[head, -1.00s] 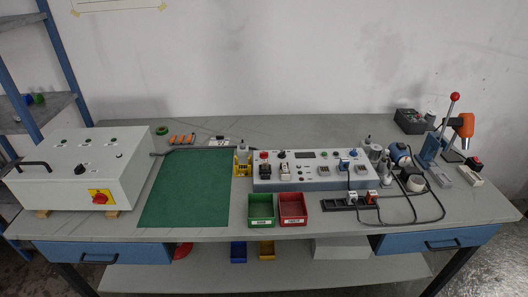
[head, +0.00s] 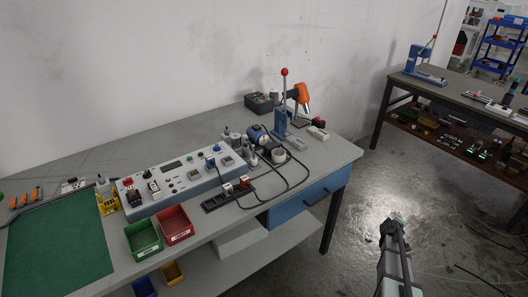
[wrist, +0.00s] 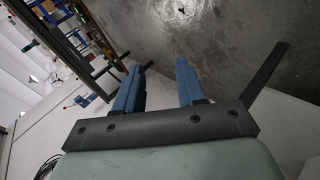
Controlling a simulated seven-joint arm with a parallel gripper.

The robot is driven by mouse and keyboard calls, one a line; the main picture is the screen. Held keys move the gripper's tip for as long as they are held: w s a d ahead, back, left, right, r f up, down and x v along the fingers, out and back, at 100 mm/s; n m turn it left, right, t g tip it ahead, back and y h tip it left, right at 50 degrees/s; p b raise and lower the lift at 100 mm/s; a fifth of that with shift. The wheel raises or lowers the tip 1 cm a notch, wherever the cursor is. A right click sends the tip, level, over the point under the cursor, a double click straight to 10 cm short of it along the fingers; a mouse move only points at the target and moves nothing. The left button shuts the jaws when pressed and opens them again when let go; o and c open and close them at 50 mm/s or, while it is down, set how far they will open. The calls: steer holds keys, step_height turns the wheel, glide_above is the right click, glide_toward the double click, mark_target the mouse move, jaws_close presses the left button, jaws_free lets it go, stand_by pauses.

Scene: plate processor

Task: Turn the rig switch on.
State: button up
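The grey test rig panel (head: 187,184) stands on the workbench in the head view. Its top carries several knobs and switches, a red button (head: 128,182), a dark display (head: 171,167) and a black rocker-like switch (head: 134,198). I cannot tell which control is the rig switch or its state. My arm's end shows at the lower right of the head view, over the floor and well apart from the panel. In the wrist view my gripper (wrist: 161,68) has its two blue fingers apart with nothing between them. The panel is not clear in the wrist view.
A green bin (head: 143,238) and a red bin (head: 174,224) sit before the panel. A socket strip (head: 226,197) with black cables, a lever press (head: 283,120) and an orange heat gun (head: 302,94) stand to its right. Another bench (head: 455,92) is farther right.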

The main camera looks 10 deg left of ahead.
steer(key=w+a+r+n+y, duration=0.1)
steer(key=w+a+r+n, duration=0.1)
steer(key=w+a+r, duration=0.65)
steer(key=w+a+r+n+y, duration=0.1)
steer(key=w+a+r, duration=0.35)
steer(key=r, duration=0.75)
steer(key=w+a+r+n+y, duration=0.1)
steer(key=w+a+r+n, duration=0.1)
steer(key=w+a+r, duration=0.65)
steer(key=s+a+r+n+y, duration=0.1)
steer(key=s+a+r+n, duration=0.1)
steer(key=a+r, duration=0.55)
steer(key=s+a+n+g+y, duration=0.2)
steer(key=a+n, duration=0.1)
steer(key=a, duration=1.7)
step_height(320, 180, up, 8)
steer(key=n+g, duration=0.6)
steer(key=n, duration=0.3)
glide_above(127, 179)
step_height(127, 179, down, 13)
steer(key=shift+r, duration=0.15)
steer(key=shift+c, duration=0.4)
